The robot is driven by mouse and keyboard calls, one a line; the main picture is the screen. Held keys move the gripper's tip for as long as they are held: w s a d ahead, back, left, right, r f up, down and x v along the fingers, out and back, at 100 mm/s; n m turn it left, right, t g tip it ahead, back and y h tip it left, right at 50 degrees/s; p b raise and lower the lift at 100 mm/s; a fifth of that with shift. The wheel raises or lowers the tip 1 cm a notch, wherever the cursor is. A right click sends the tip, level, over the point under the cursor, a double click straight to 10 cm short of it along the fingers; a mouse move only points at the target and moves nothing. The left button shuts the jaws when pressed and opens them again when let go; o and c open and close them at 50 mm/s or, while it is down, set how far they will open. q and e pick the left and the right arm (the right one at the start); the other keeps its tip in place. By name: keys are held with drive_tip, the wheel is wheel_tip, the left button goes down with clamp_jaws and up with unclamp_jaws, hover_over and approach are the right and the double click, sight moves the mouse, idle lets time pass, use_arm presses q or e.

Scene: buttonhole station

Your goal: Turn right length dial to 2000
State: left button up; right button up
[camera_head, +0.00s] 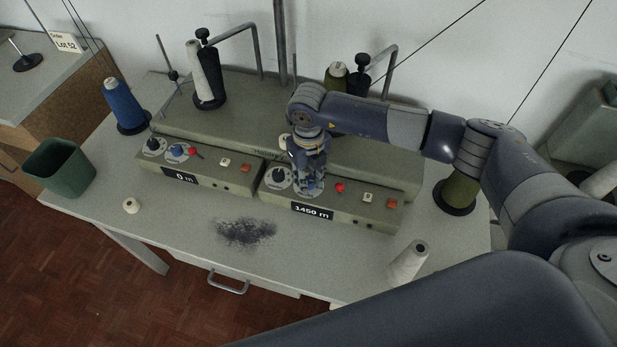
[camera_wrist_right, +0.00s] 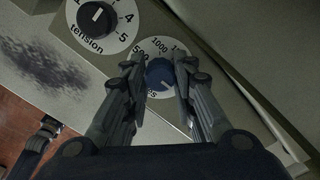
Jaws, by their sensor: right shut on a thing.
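The right length dial is a blue knob (camera_wrist_right: 159,76) on a white round scale; 500 and 1000 can be read in the right wrist view, the other marks are partly hidden. My right gripper (camera_head: 309,187) reaches down onto this dial from above and hides most of it in the head view. In the right wrist view its two fingers (camera_wrist_right: 157,78) stand on either side of the blue knob and are shut on it. The right unit's display (camera_head: 312,211) reads 1450 m.
A black tension dial (camera_wrist_right: 97,18) sits beside the blue one. The left unit's display (camera_head: 180,176) reads 0 m. Dark lint (camera_head: 245,232) lies on the table.

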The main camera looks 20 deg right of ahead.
sight(309, 180)
drive_tip(key=n+b, duration=0.4)
drive_tip(key=b, duration=0.1)
drive_tip(key=shift+f+n, duration=0.2)
drive_tip(key=shift+n, duration=0.1)
drive_tip(key=n+b, duration=0.2)
drive_tip(key=b, duration=0.1)
drive_tip(key=shift+r+n, duration=0.15)
drive_tip(key=shift+n, duration=0.15)
drive_tip(key=shift+r+n+b, duration=0.1)
drive_tip(key=shift+n+b, duration=0.35)
drive_tip(key=shift+n, duration=0.05)
drive_tip(key=o, duration=1.1)
drive_tip(key=shift+r, duration=0.15)
wheel_tip(309, 180, up, 12)
drive_tip(key=shift+f, duration=0.1)
